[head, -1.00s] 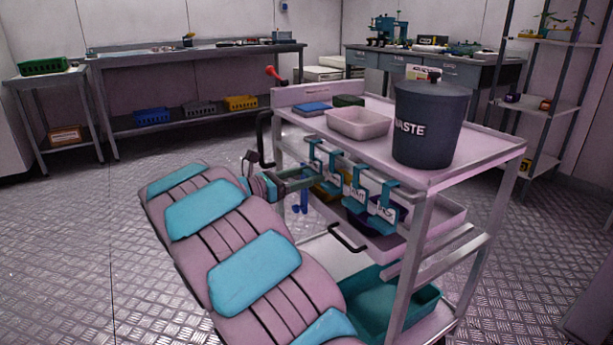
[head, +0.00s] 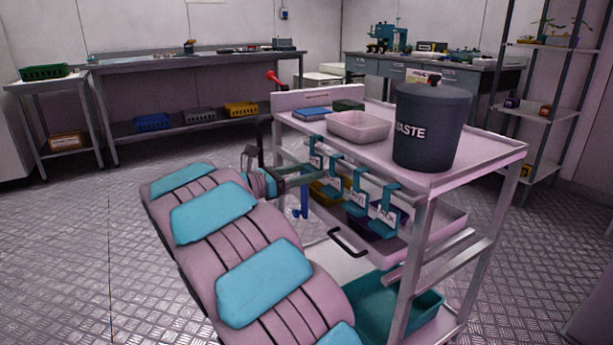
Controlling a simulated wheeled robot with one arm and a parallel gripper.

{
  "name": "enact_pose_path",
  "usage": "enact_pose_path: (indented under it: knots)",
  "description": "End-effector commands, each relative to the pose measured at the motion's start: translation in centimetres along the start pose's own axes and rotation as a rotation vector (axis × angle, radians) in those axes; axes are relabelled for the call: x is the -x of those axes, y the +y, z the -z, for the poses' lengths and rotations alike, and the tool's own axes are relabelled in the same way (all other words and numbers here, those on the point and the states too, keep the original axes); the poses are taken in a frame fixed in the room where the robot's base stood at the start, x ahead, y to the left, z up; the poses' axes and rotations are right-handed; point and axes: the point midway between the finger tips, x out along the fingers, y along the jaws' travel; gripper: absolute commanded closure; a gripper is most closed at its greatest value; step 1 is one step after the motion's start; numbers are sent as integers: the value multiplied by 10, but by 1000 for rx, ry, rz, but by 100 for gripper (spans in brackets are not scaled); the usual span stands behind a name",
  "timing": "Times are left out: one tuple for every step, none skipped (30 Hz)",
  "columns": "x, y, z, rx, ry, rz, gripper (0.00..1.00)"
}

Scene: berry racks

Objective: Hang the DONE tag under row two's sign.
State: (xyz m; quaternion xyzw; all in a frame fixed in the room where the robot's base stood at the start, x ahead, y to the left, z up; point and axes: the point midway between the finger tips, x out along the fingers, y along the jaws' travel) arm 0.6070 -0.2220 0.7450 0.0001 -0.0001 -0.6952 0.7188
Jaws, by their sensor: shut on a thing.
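My gripper (head: 322,175) is at the near side of the cart, beside a row of teal hooks. It is shut on a tag, which is mostly hidden by the fingers and hooks. No row sign is recognisable in this view.
The cart (head: 470,160) carries a dark WASTE bin (head: 432,125) and a pale tray (head: 358,127). A shelf rack (head: 540,105) stands at right. The floor at left is clear.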

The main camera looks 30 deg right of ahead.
Motion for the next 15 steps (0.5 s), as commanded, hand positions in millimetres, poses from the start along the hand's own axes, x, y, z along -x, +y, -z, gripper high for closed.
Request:
enact_pose_path:
  knots:
    - [1, 0, 0, 0, 0, -1, 84]
    - [1, 0, 0, 0, 0, -1, 84]
    - [2, 0, 1, -1, 0, -1, 84]
    - [4, 0, 1, -1, 0, -1, 84]
    - [5, 0, 2, -1, 0, -1, 84]
    - [7, 0, 2, -2, 0, -1, 84]
    - [8, 0, 2, -2, 0, -2, 84]
    - [10, 1, 2, -2, 0, -2, 84]
    - [12, 1, 2, -2, 0, -3, 84]
    - [13, 1, 2, -2, 0, -3, 84]
    - [15, 1, 2, -1, 0, -3, 84]
    - [16, 1, 2, -1, 0, -3, 84]
    - [18, 1, 2, -1, 0, -3, 84]
    - [19, 1, 2, -2, 0, -3, 84]
    - [21, 0, 2, -2, 0, -3, 84]
